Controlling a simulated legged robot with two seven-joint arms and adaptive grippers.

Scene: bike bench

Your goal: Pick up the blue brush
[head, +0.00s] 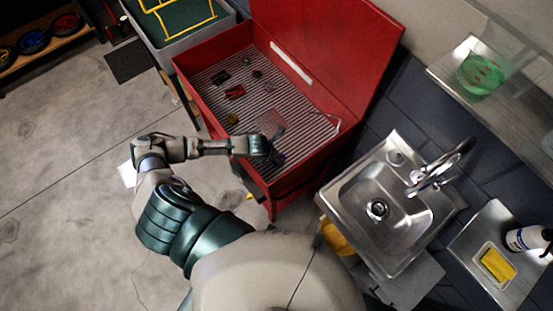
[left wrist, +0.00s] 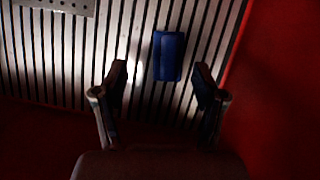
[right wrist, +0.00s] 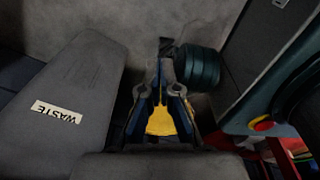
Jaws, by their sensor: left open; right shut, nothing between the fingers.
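The blue brush (left wrist: 168,56) lies on the slatted floor of the red bin, seen in the left wrist view. My left gripper (left wrist: 160,78) is open and empty. Its two fingers straddle the lower end of the brush in the picture, one on each side; I cannot tell the height gap. In the head view my left gripper (head: 274,153) reaches over the bin's near side and largely hides the spot. My right gripper (right wrist: 162,98) shows in the right wrist view, shut, with a yellow thing (right wrist: 161,122) behind its fingers. It is not clearly visible in the head view.
The red bin (head: 205,69) has high walls and a raised lid (head: 330,45). Several small parts and a flat plate (head: 272,121) lie inside. A steel sink (head: 352,207) stands to the right. A grey bin marked WASTE (right wrist: 85,85) is beside my right gripper.

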